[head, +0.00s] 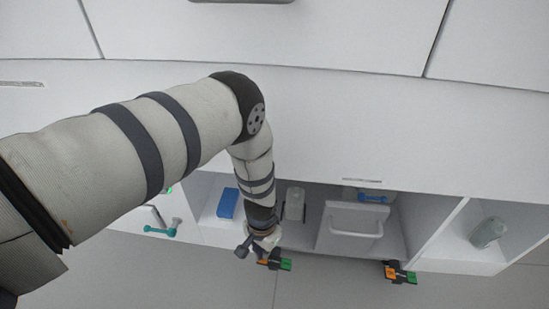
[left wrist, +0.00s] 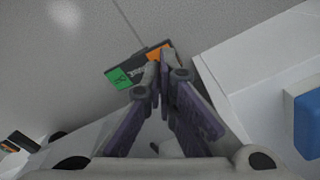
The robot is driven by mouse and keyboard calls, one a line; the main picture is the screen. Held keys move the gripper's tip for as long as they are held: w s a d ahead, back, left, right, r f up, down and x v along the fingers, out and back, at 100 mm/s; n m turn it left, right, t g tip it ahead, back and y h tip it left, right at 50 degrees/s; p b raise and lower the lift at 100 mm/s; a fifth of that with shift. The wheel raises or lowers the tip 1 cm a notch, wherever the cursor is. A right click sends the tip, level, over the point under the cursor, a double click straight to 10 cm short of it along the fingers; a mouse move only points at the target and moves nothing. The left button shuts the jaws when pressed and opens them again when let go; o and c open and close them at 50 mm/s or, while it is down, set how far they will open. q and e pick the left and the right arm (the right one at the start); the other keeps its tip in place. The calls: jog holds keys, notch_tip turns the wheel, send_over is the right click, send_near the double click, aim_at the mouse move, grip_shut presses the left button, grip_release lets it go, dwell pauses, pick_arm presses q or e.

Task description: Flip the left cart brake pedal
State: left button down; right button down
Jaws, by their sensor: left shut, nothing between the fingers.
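The left cart brake pedal (head: 286,265) is a small black, green and orange piece low on the cart's front edge, near the floor. It also shows in the left wrist view (left wrist: 122,78), its green half left of my fingertips and its orange half just behind them. My left gripper (head: 257,244) reaches down to it, shut and empty, and hides part of it in the head view. In the left wrist view, the closed fingertips (left wrist: 164,66) overlap the pedal; I cannot tell whether they touch it. My right gripper is not in view.
A second, similar pedal (head: 400,272) sits to the right on the cart's lower edge. The cart's bays hold a blue box (head: 228,203), a white bin (head: 350,228) and a clear container (head: 489,233). The grey floor in front is clear.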

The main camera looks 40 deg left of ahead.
pick_arm(q)
jog(key=shift+f+b, duration=0.9)
jog(key=shift+f, duration=0.5)
dwell(0.9)
jog(key=shift+r+p, duration=2.35)
jog(key=shift+r, duration=1.25)
jog(key=shift+f, duration=0.1)
